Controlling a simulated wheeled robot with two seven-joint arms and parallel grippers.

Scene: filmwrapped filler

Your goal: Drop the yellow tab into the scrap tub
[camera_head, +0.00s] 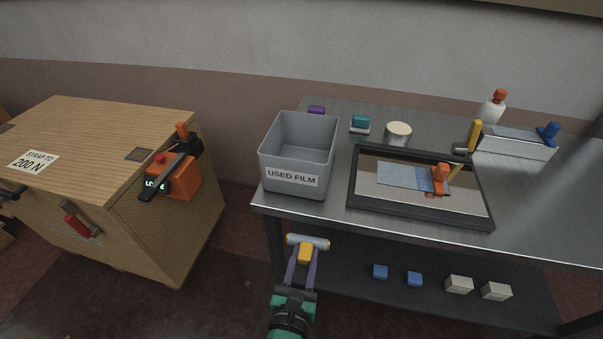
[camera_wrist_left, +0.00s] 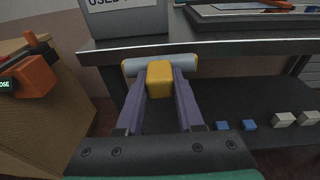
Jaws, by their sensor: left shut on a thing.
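My left gripper (camera_head: 303,258) is shut on the yellow tab (camera_head: 305,254), which has a pale grey roll (camera_head: 318,242) lying crosswise at its far end. In the left wrist view the yellow tab (camera_wrist_left: 160,78) sits between the two purple fingers. The gripper and tab are in front of the table's near edge, below the scrap tub. The scrap tub (camera_head: 290,177) is a grey open box labelled "USED FILM" at the table's left front corner. Its lower front also shows in the left wrist view (camera_wrist_left: 125,22). My right gripper is not in view.
A black-framed tray (camera_head: 420,217) with an orange-handled tool (camera_head: 439,180) lies right of the tub. A wooden crate (camera_head: 90,140) with an orange strapping tool (camera_head: 172,180) stands left. Small blue and white blocks sit on the lower shelf (camera_head: 340,290). The table edge lies just beyond the gripper.

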